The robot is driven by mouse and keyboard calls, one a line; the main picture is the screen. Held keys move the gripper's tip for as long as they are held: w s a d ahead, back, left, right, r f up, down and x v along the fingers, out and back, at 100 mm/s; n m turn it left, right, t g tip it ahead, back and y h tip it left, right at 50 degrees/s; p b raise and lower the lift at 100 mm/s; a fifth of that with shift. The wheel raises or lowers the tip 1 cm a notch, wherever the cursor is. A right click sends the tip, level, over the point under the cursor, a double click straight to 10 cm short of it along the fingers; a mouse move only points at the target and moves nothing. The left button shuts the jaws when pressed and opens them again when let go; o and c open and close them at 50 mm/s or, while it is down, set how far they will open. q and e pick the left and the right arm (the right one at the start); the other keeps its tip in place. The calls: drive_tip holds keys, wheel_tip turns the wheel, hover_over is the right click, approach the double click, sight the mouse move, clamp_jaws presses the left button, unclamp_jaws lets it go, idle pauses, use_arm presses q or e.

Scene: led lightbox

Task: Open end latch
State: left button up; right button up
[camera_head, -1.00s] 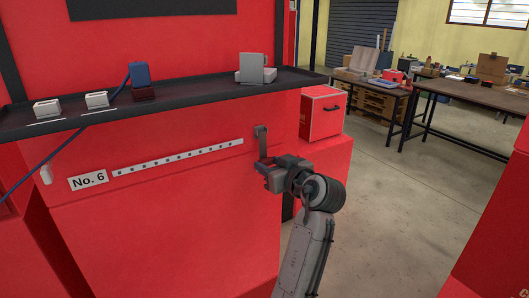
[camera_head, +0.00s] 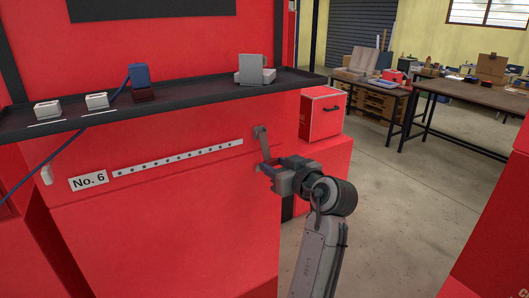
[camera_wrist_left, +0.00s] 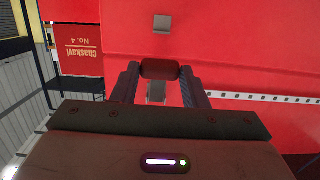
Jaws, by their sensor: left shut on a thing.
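The end latch (camera_head: 265,146) is a grey lever on a small bracket at the right end of the red cabinet's front, below the dark shelf. It hangs down and tilts outward to the right. My left gripper (camera_head: 270,170) is at the lever's lower end and shut on it. In the left wrist view the gripper's fingers (camera_wrist_left: 159,72) stand either side of a dark reddish grip on the latch (camera_wrist_left: 160,69). The latch's grey bracket (camera_wrist_left: 161,24) shows above on the red panel. My right gripper is in neither view.
The dark shelf (camera_head: 200,96) carries small white blocks, a blue plug-like piece with a cable and a grey block. A red box (camera_head: 322,114) stands just right of the latch. Worktables stand farther back; open floor (camera_head: 390,190) lies to the right.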

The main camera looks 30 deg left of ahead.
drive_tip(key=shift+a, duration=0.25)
use_arm(q)
drive_tip(key=shift+d+r, duration=0.1)
drive_tip(key=shift+r, duration=0.05)
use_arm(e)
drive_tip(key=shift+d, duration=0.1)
